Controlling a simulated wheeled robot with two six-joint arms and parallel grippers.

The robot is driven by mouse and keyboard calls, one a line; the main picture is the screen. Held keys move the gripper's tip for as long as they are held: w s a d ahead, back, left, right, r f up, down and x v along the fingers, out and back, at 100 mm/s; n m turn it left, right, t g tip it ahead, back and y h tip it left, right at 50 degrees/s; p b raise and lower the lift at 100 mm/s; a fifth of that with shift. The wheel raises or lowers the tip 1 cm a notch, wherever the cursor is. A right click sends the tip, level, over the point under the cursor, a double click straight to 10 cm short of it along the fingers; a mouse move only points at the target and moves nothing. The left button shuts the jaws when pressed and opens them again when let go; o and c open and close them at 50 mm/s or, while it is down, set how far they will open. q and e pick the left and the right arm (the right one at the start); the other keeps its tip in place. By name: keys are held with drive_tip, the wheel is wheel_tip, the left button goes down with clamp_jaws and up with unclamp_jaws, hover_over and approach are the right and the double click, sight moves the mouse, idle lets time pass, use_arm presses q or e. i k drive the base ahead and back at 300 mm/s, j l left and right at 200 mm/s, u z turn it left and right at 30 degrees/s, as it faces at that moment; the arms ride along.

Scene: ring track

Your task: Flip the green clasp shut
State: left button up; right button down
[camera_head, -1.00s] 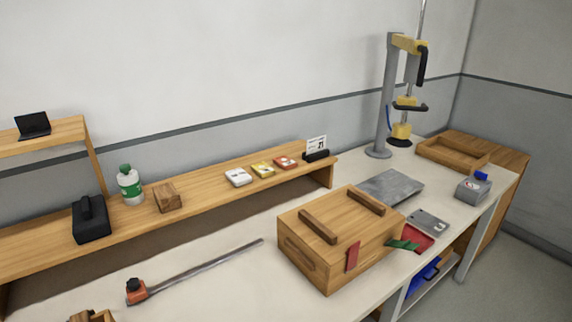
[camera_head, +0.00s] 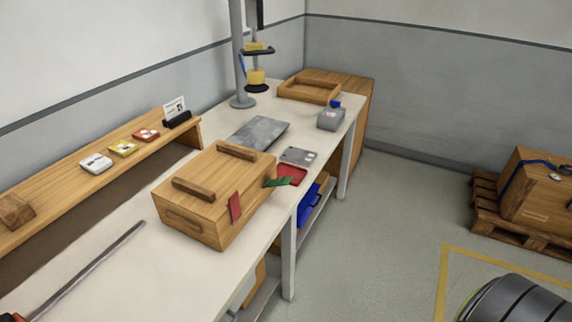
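The green clasp (camera_head: 277,182) is on the right part of the wooden box's front side. It sticks outward from the box, away from its face. A red clasp (camera_head: 235,207) lies flat against the same side, further left. The wooden box (camera_head: 180,222) stands on the workbench with its lid down, and two wooden bars are on the lid.
The workbench (camera_head: 128,270) runs along the wall. Beside the box are a grey metal plate (camera_head: 259,133), a red tray (camera_head: 293,172) and a grey plate with holes (camera_head: 299,156). Open floor (camera_head: 385,220) lies right of the bench. A pallet (camera_head: 487,215) with a strapped crate stands far right.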

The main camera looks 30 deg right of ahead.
sight(284, 181)
drive_tip(key=z, duration=1)
